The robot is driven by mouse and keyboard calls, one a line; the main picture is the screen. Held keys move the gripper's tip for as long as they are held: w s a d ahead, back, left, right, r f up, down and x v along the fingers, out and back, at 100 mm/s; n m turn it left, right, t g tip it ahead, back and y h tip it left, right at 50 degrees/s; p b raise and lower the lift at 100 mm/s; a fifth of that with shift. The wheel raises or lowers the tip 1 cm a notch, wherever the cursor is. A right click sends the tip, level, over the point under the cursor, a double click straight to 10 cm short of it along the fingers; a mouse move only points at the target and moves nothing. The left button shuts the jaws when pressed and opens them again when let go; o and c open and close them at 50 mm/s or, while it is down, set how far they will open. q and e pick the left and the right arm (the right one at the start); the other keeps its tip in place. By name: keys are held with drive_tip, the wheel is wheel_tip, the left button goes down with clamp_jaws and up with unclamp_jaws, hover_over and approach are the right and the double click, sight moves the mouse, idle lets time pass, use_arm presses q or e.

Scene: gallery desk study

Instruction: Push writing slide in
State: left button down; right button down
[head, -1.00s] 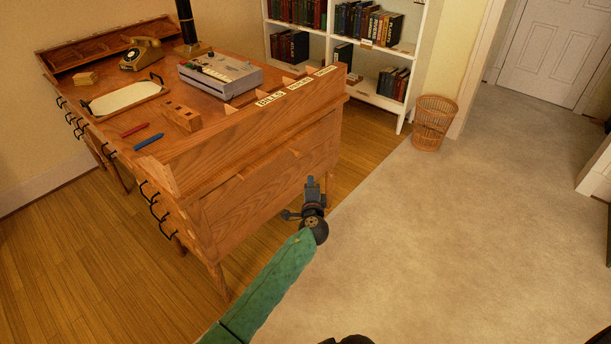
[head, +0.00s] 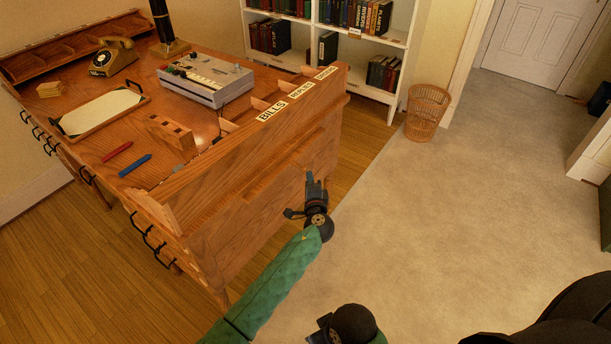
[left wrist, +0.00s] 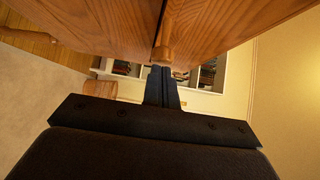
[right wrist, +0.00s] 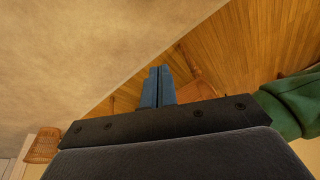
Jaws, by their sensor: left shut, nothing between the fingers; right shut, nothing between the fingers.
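The wooden desk (head: 255,205) fills the left half of the head view, its plain end panel facing me. I cannot pick out the writing slide as a separate board; a shallow recessed band runs along the upper end panel. My left gripper (head: 315,180) is shut and empty, close beside the end panel near its far corner; contact cannot be told. In the left wrist view its fingers (left wrist: 164,75) point at a wooden peg-like part below two wood faces. My right gripper (head: 322,332) is low at the bottom edge; its fingers (right wrist: 158,75) are shut and empty, over the floor.
The desktop holds a telephone (head: 113,58), a grey machine (head: 205,80), a paper tray (head: 72,132), pens and a wooden block. Letter slots with labels line its near edge. A bookcase (head: 410,40) and wicker basket (head: 427,112) stand behind.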

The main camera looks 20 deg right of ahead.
use_arm(q)
drive_tip(key=shift+w, duration=0.2)
use_arm(e)
drive_tip(key=shift+w+d, duration=0.1)
drive_tip(key=shift+w, duration=0.2)
use_arm(q)
drive_tip(key=shift+a, duration=0.1)
use_arm(e)
drive_tip(key=shift+s+d+f, duration=0.1)
drive_tip(key=shift+f, duration=0.05)
